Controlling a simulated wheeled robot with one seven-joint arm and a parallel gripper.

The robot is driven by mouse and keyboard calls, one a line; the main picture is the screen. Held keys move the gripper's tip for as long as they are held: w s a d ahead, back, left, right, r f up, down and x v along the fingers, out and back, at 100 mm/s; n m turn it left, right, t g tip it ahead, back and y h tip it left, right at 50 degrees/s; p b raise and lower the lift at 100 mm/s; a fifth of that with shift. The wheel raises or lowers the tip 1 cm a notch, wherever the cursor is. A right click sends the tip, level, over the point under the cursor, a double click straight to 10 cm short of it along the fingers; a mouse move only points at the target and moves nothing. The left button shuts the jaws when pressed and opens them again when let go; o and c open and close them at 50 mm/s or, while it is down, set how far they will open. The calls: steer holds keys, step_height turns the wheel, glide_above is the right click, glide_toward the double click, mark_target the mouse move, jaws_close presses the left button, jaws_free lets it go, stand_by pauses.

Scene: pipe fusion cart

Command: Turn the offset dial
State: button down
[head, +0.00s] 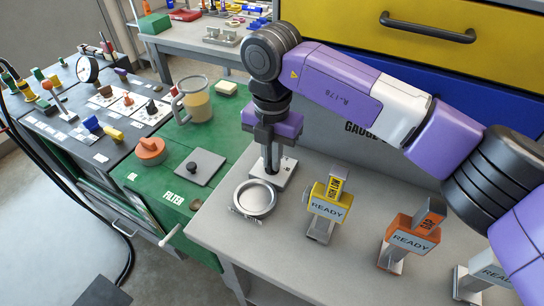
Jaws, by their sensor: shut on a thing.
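My gripper (269,170) points straight down over a small pale plate (287,178) on the grey bench. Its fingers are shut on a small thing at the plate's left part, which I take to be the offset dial. The fingers hide most of the dial, so its pointer and its angle cannot be read. Dark marks on the plate's right part are too small to read.
A round metal dish (255,199) sits just in front of my gripper. A yellow READY stand (326,208) and an orange READY stand (409,240) are to the right. On the green cart, an orange knob (151,150) and a black-knobbed plate (199,168) lie left.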

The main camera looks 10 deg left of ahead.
steer(key=n+p, duration=0.1)
steer(key=n, duration=0.4)
steer(key=shift+r+n, duration=0.1)
steer(key=shift+n, duration=0.3)
steer(key=n, duration=0.5)
steer(key=shift+n, duration=0.4)
steer(key=c, duration=1.5)
jaws_free()
